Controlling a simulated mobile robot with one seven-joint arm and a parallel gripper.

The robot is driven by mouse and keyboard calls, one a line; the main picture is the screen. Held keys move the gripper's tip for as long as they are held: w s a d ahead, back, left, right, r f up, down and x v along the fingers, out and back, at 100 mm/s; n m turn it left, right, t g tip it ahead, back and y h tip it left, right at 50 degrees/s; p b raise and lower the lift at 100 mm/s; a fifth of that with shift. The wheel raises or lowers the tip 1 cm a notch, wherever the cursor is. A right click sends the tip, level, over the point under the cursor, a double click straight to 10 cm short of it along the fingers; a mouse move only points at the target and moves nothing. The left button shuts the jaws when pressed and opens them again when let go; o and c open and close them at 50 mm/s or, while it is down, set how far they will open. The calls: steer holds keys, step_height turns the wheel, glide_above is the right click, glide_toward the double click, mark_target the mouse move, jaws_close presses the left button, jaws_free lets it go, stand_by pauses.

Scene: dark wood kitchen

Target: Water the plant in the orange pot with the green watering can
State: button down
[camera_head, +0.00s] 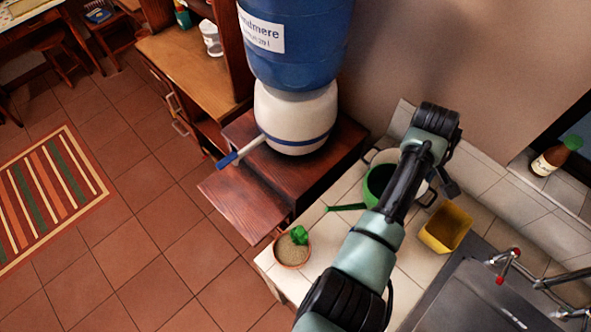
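The green watering can (378,184) stands on the white tiled counter, its spout (346,207) pointing left. My arm hides its right side. The orange pot (293,262) sits near the counter's left corner, with pale soil and a small bright green plant (299,235). It is apart from the spout tip, lower left of it. My arm reaches up across the counter from the bottom. My gripper (450,187) seems to be the dark part below the wrist, to the right of the can; its fingers are too small and dark to read.
A white pot with dark handles (385,157) is beside the can, partly hidden. A yellow container (446,228) stands right of my arm, near the sink (470,300) and red-handled tap (505,264). A wooden stand (275,170) with a water dispenser (295,115) borders the counter's left side.

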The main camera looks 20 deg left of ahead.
steer(key=shift+w+d+f+g+y+b, duration=0.2)
steer(key=shift+f+b, duration=0.25)
steer(key=shift+b, duration=0.3)
steer(key=shift+w+d+f+g+y+b, duration=0.1)
steer(key=shift+w+d+f+g+b, duration=0.15)
steer(key=shift+f+b, duration=0.35)
steer(key=b, duration=0.2)
steer(key=f+g+y+b, duration=0.1)
steer(key=b, duration=0.1)
steer(key=shift+w+d+b, duration=0.15)
steer(key=shift+w+b, duration=0.1)
steer(key=shift+b, duration=0.15)
steer(key=shift+r, duration=0.15)
step_height(320, 180, up, 4)
steer(key=p, duration=0.3)
steer(key=shift+p, duration=0.3)
steer(key=shift+s+f+p, duration=0.15)
steer(key=shift+f+p, duration=0.05)
steer(key=shift+p, duration=0.15)
